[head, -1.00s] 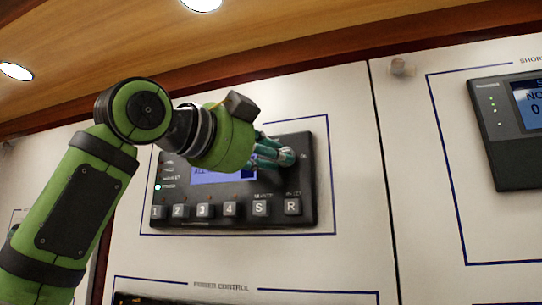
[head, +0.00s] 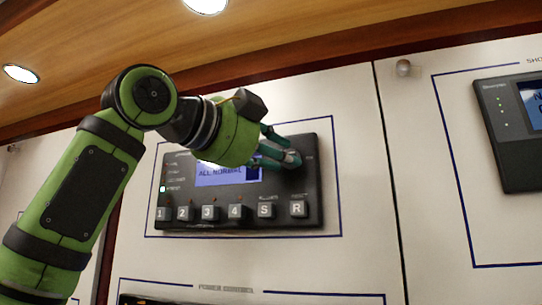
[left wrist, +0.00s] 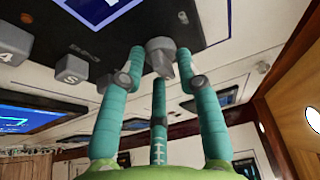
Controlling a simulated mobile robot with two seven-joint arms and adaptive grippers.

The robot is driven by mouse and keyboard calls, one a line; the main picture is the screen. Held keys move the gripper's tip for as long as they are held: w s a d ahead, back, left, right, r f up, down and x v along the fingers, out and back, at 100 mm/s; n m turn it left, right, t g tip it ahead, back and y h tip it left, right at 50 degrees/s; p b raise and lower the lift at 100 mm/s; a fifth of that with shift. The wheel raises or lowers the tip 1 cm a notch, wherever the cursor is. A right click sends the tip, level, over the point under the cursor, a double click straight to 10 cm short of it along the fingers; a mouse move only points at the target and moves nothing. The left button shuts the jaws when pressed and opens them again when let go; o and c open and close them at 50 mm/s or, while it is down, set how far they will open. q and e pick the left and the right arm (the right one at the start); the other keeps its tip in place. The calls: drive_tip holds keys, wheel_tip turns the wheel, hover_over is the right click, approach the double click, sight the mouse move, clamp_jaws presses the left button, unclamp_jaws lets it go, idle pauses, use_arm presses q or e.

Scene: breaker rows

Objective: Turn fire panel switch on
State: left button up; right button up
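The fire panel (head: 310,205) is a dark box on the white wall, its blue screen (head: 222,174) reading "ALL NORMAL". A grey rotary switch (left wrist: 162,55) with a pointed handle is at the panel's upper right; in the head view my fingers mostly cover it. My left gripper (head: 285,152) is at that switch. In the left wrist view its teal fingers (left wrist: 160,68) stand apart around the switch, one on each side and one below. Gaps seem to show beside the handle; contact cannot be told. My right gripper is not in view.
A row of square buttons, 1 to 4, S (head: 266,210) and R (head: 298,208), runs along the panel's lower edge. Another dark panel with a screen (head: 536,103) is at the right. A "POWER CONTROL" section (head: 225,289) lies below. The wall between panels is clear.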

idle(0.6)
use_arm(q)
drive_tip(key=v, duration=1.2)
drive_tip(key=shift+d, duration=0.2)
